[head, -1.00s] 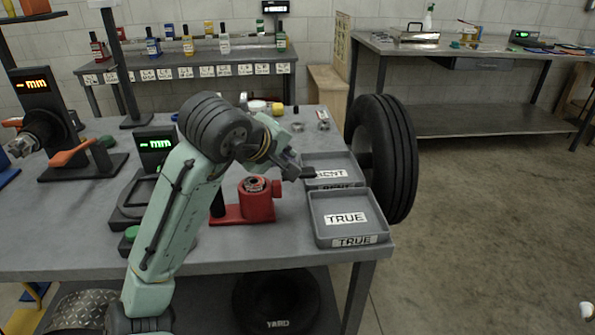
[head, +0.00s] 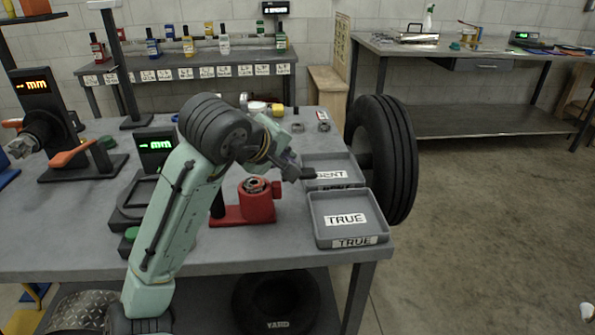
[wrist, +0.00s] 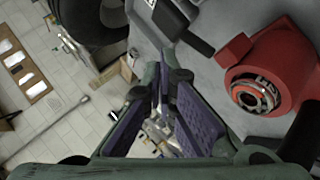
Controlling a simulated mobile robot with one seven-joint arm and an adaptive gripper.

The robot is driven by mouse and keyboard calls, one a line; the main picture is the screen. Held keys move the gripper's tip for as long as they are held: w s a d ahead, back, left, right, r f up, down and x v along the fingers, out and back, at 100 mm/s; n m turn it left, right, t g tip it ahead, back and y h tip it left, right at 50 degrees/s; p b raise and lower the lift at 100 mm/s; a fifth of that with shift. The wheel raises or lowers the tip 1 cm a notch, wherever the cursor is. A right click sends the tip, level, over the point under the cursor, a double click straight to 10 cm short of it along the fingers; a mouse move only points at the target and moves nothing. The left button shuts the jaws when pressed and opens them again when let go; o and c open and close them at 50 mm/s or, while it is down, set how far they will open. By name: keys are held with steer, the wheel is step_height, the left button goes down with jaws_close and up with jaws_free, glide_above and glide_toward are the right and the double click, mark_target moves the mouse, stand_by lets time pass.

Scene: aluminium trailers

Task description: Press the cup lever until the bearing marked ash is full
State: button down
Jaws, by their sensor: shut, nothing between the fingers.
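A red cup fixture (head: 262,207) stands on the bench. A metal bearing (head: 254,184) sits in its top; no ash mark is readable on it. In the wrist view the red cup (wrist: 292,58) and the bearing (wrist: 255,95) are at the right. A black upright part (head: 217,205) stands at the fixture's left; I cannot tell if it is the lever. My gripper (head: 309,174) is shut and empty, to the right of the cup and above the rear tray. Its fingers also show in the wrist view (wrist: 172,105), apart from the red cup.
A grey tray marked TRUE (head: 318,232) is at the bench's right front, with a tray marked BENT (head: 350,160) behind it. A tyre (head: 400,160) stands at the bench's right side. Loose bearings (head: 298,127) lie at the back. A scale display (head: 155,146) is left of my arm.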

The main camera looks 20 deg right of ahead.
steer(key=shift+f, duration=0.1)
steer(key=shift+d+f, duration=0.1)
steer(key=shift+f, duration=0.2)
steer(key=shift+s+d+f+b, duration=0.15)
steer(key=shift+f+b, duration=0.15)
steer(key=shift+f, duration=0.25)
steer(key=shift+d+f+b, duration=0.15)
steer(key=shift+f+b, duration=0.15)
steer(key=shift+f, duration=0.2)
stand_by(1.1)
steer(key=shift+r, duration=0.1)
stand_by(0.4)
steer(key=shift+w+a+r+p, duration=0.1)
steer(key=shift+a+r+p, duration=0.15)
steer(key=shift+r+p, duration=0.45)
steer(key=shift+w+a+r+p, duration=0.1)
steer(key=shift+a+r+p, duration=0.1)
steer(key=shift+r+p, duration=0.5)
steer(key=r+p, duration=0.2)
steer(key=a+r+p, duration=0.1)
steer(key=r+p, duration=0.1)
steer(key=p, duration=0.1)
steer(key=shift+w+a+r, duration=0.15)
steer(key=shift+w+r, duration=0.05)
steer(key=shift+r, duration=0.2)
